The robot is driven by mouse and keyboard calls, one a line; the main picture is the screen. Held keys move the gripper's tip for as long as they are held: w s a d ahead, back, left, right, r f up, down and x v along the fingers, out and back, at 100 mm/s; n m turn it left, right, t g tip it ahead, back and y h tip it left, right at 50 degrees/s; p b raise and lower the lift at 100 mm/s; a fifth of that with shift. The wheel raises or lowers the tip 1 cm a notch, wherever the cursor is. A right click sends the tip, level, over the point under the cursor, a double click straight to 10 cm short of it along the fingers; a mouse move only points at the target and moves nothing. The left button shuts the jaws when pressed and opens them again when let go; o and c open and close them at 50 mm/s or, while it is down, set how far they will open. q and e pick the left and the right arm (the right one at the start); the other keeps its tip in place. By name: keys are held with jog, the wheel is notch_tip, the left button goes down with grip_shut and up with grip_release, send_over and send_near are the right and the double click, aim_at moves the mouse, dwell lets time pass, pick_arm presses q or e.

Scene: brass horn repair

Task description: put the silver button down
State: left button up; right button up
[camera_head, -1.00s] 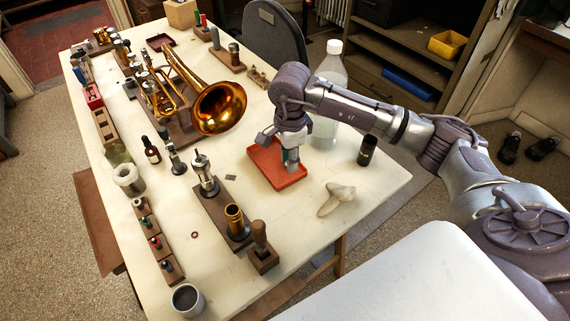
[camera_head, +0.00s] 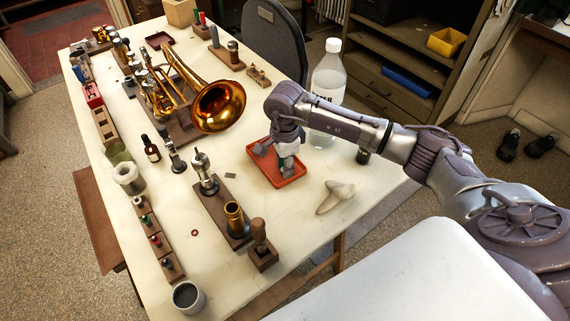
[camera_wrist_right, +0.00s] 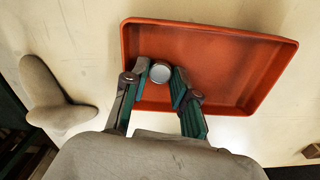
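The silver button (camera_wrist_right: 160,72) is a small round disc with a pale flat face in the right wrist view. It sits between the fingertips of my right gripper (camera_wrist_right: 161,74), which appear to touch it on both sides. The gripper points down at the red tray (camera_wrist_right: 215,45), over the tray's near side. I cannot tell whether the button touches the tray floor. In the head view my right gripper (camera_head: 287,170) is low at the tray (camera_head: 263,172), and the button is hidden there. My left gripper is not in view.
A pale mallet-like object (camera_head: 336,197) lies just right of the tray. The brass horn (camera_head: 218,106) and wooden blocks with parts fill the table's left side. The tray's far part is empty.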

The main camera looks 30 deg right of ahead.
jog(key=shift+r, duration=0.15)
jog(key=shift+r, duration=0.2)
notch_tip(320, 180, up, 12)
jog(key=shift+f+b, duration=0.15)
jog(key=shift+b, duration=0.25)
dwell(0.4)
